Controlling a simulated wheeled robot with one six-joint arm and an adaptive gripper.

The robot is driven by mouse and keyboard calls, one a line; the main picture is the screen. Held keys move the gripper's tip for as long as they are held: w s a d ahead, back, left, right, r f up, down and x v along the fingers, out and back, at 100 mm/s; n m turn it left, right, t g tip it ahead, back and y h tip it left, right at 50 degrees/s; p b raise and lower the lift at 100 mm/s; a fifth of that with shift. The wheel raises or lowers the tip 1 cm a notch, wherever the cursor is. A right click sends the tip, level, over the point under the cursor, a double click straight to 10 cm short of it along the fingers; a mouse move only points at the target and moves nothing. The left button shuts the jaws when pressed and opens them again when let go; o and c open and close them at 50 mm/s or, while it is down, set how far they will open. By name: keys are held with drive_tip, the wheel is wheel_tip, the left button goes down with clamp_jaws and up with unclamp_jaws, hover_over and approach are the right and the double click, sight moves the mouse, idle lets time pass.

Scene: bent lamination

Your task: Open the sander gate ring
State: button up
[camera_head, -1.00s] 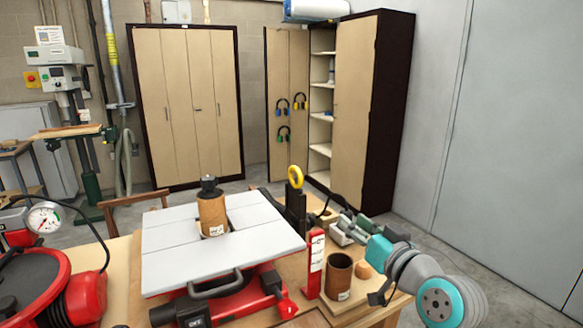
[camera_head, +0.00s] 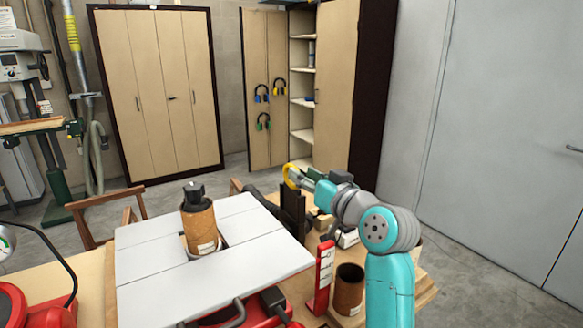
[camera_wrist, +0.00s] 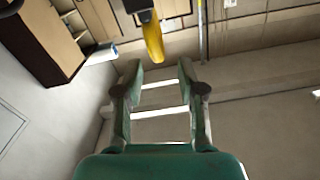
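The yellow gate ring (camera_head: 287,177) stands at the top of a dark upright piece (camera_head: 293,212) beside the sander table. In the wrist view the yellow ring (camera_wrist: 153,40) appears nearly edge-on, under a dark mount, beyond my fingertips and slightly left of the middle between them. My gripper (camera_head: 304,172) is close to the ring's right side in the head view. In the wrist view the green fingers of my gripper (camera_wrist: 159,74) are apart with nothing between them. The fingers look short of the ring; whether they touch it is hard to tell in the head view.
The grey sander table (camera_head: 230,250) carries a brown cylinder with a black knob (camera_head: 198,222). Cabinets (camera_head: 157,90) line the back wall. The air left of the ring is clear.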

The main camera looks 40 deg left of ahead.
drive_tip(key=shift+x, duration=2.8)
drive_tip(key=shift+d, duration=0.1)
clamp_jaws()
drive_tip(key=shift+f, duration=0.1)
